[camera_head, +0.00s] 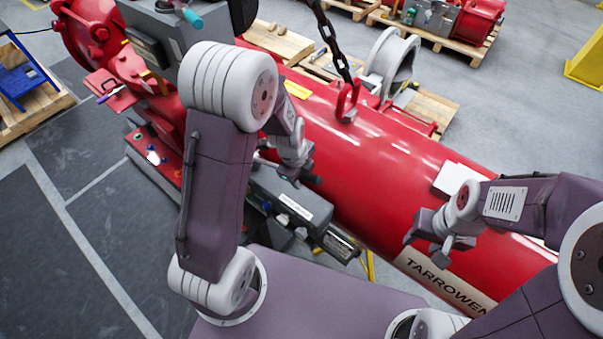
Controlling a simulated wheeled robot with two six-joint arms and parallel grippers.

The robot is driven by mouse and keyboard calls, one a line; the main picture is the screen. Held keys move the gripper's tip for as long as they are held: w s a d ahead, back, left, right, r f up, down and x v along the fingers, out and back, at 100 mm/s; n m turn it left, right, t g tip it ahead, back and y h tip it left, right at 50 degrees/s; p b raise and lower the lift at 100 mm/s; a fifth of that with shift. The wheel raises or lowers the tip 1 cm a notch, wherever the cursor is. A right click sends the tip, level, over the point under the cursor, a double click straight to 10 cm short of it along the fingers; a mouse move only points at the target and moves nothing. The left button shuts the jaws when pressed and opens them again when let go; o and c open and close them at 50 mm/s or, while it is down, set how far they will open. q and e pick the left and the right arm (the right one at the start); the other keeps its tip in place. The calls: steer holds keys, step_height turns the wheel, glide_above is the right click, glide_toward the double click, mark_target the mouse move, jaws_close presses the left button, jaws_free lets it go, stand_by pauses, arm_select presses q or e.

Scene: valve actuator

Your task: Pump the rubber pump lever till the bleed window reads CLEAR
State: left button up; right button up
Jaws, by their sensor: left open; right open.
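The large red actuator cylinder (385,165) lies across the middle, marked TARROWEN. A grey box unit with a white label (295,207) sits along its near side, partly hidden by my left arm. A dark, ribbed piece (341,244) sticks out at the unit's right end; I cannot tell whether it is the rubber pump lever. I cannot make out the bleed window or any reading. My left gripper (300,178) is open, above the grey unit and beside the cylinder, with nothing seen in it. My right gripper (428,250) is open and empty, in front of the cylinder.
A chain with a red hook (347,98) hangs at the cylinder's top. A red panel with buttons (154,156) stands left of my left arm. Pallets with parts (278,42) lie behind. Dark floor mats (60,250) at the left are clear.

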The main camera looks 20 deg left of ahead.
arm_select(q)
jaws_close()
steer(key=shift+d, duration=0.1)
stand_by(1.2)
